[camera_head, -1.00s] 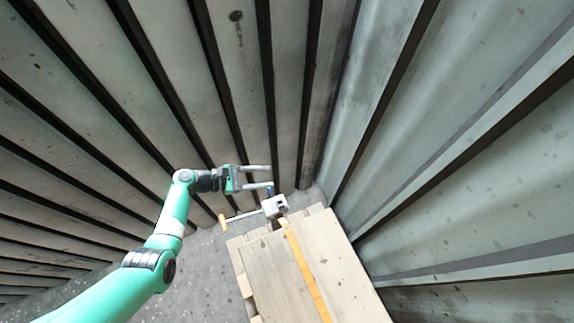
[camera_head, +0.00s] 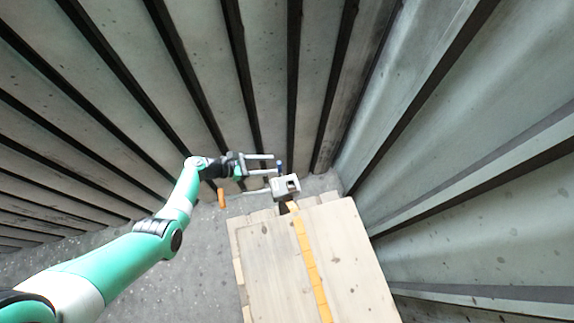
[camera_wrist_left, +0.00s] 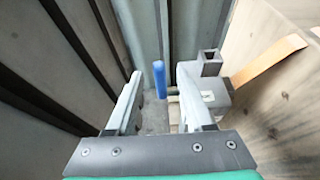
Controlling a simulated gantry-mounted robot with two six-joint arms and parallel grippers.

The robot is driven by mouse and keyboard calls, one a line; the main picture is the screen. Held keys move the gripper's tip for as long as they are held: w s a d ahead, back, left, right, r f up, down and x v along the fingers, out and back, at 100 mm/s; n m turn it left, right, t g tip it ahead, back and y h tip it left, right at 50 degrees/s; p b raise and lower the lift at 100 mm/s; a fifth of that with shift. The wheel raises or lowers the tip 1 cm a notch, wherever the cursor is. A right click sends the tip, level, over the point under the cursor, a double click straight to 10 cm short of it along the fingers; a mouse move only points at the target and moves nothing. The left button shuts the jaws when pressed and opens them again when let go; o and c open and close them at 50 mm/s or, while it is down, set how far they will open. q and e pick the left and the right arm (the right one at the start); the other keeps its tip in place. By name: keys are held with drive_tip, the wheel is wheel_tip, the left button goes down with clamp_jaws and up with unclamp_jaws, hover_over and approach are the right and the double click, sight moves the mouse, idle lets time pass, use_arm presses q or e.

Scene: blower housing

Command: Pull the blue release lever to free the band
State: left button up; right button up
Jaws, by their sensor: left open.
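The blue release lever (camera_head: 280,167) stands up from the pale metal tensioner (camera_head: 287,187) at the crate's far end. The orange band (camera_head: 310,262) runs from the tensioner along the crate top. My left gripper (camera_head: 275,164) is open, its fingertips close beside the lever. My right gripper is not in view.
A wooden crate (camera_head: 255,262) fills the lower middle. A thin rod with an orange handle (camera_head: 221,198) sticks out left of the tensioner, below my left gripper. Ribbed metal walls (camera_head: 480,160) close in behind and to the right. Speckled floor (camera_head: 195,270) is clear left of the crate.

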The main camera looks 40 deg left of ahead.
sight(281, 171)
use_arm(q)
drive_tip(key=b+x, duration=0.3)
drive_tip(key=x, duration=0.4)
drive_tip(key=shift+w, duration=0.25)
clamp_jaws()
drive_tip(key=shift+f, duration=0.1)
idle(0.9)
